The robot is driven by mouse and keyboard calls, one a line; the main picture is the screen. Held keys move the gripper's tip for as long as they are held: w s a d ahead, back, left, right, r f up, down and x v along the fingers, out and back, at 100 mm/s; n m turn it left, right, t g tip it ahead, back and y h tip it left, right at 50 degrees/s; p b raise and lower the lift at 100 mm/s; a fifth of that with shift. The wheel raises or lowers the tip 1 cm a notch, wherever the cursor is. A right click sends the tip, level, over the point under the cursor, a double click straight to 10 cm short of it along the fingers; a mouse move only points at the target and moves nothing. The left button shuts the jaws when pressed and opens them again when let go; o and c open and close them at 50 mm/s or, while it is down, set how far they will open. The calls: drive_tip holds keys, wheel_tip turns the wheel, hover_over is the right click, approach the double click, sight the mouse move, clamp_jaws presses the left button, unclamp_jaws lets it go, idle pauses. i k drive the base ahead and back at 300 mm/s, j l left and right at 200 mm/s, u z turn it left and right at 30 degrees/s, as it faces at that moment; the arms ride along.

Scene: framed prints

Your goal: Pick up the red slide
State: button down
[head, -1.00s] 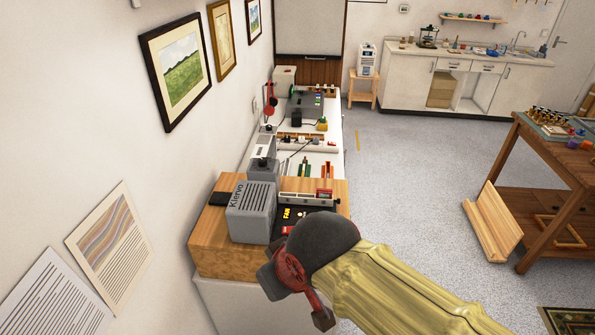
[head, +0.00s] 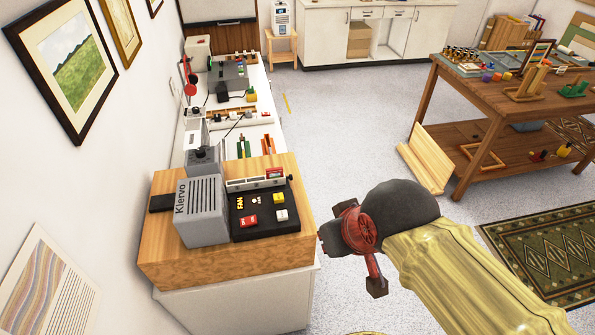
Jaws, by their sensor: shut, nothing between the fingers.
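A black panel (head: 238,207) marked FAN lies on the wooden block top, beside the grey Klervo box (head: 203,208). On it are a red slide-like piece (head: 249,221), a yellow piece (head: 278,199) and a white piece (head: 281,215). Another small red piece (head: 275,173) is at the right end of the white rail behind the panel; I cannot tell which red piece is the red slide. My gripper (head: 350,245), dark and red, is shut and empty, right of the block and apart from the panel. Its fingertips are hard to make out.
The wooden block (head: 215,268) stands on a white cabinet (head: 245,305) along the left wall. Behind it, a long white bench (head: 255,95) holds several tools. A wooden table (head: 455,95) stands right, with an angled wooden piece (head: 428,158) on the floor nearby. Floor between is open.

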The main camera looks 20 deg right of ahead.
sight(273, 172)
drive_tip(key=l+z, duration=0.6)
drive_tip(key=z, duration=0.15)
